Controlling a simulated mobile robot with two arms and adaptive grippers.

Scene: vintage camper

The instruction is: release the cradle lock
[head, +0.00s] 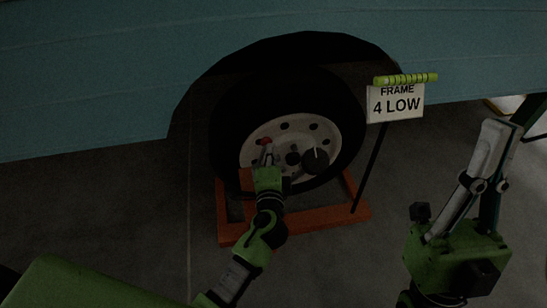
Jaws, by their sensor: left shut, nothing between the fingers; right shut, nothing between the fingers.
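An orange-red cradle (295,228) lies on the floor around the bottom of the camper's wheel (290,90). A small red piece (266,140) shows in front of the pale wheel hub, right by the tips of my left gripper (267,152). I cannot tell whether they touch, or whether this piece is the cradle lock. A black round part (316,162) with a thin white mark sits to its right. My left gripper is shut and empty, and its arm hides part of the cradle. My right gripper (498,128) is shut and empty at the far right, away from the wheel.
A sign reading "FRAME 4 LOW" (396,104) stands on a thin dark post at the cradle's right, with a yellow-green tube (405,79) along its top. The blue camper body (110,80) overhangs the wheel. The grey floor (130,215) is clear on the left.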

